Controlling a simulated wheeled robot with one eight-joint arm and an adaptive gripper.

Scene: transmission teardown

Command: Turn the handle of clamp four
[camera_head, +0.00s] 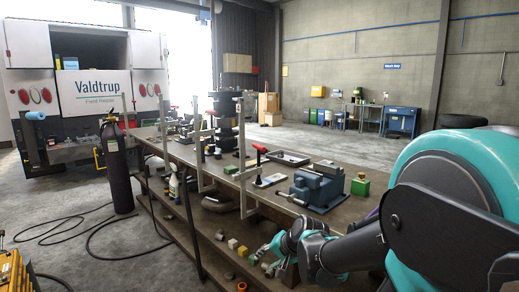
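Several upright metal bar clamps stand along the near edge of the long workbench (325,218). The nearest upright clamp (242,150) is by the middle of the bench, and another clamp (196,145) stands farther back. A small clamp with a red-topped handle (259,160) is on the bench just right of the nearest upright. I see no numbers, so I cannot tell which is clamp four. My gripper (259,259) is low in front of the bench's near side, apart from these clamps. It is small and seen from behind, so its finger opening is unclear.
A blue vise (318,188), a green box (360,185) and a dark tray (288,158) are on the bench. A stack of dark transmission parts (224,125) stands farther back. A dark gas cylinder (117,170) and hoses are on the floor at left. Small blocks lie on the lower shelf.

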